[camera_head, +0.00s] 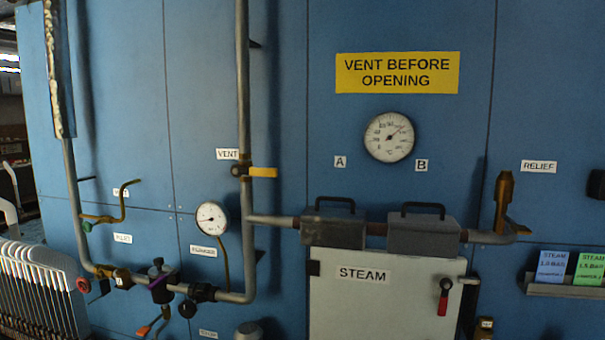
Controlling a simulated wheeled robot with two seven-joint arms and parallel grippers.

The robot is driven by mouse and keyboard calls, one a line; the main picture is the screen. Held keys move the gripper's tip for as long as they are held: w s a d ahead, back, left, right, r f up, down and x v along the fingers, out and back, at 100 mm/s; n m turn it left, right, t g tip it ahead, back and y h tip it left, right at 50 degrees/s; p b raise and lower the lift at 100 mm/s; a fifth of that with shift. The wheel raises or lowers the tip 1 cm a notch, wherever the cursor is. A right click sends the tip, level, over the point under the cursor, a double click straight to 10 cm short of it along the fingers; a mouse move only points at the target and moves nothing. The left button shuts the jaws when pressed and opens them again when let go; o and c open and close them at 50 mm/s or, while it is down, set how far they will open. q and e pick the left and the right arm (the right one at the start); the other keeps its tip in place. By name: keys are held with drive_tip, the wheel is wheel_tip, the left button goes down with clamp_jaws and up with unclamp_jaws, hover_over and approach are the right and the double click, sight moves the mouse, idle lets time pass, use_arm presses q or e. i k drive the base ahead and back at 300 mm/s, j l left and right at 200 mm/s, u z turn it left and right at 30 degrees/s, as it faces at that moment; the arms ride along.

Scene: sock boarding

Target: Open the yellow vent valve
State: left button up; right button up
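The yellow vent valve (263,172) sits on a vertical grey pipe (243,100) left of the picture's middle. Its yellow lever points right, roughly level and crosswise to the pipe. A brass-coloured body joins the lever to the pipe. A white VENT label (228,154) is on the blue wall just left of and above it. Nothing covers the valve. Neither of my grippers shows in this view.
A round gauge (389,137) sits below a yellow VENT BEFORE OPENING sign (397,73). Below, a STEAM door (380,290) has a red-knobbed lever (444,298). Other valves and a small gauge (211,218) crowd the lower left pipework. A white rack (40,290) stands far left.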

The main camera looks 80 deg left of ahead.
sight(237, 171)
drive_tip(key=u, duration=3.2)
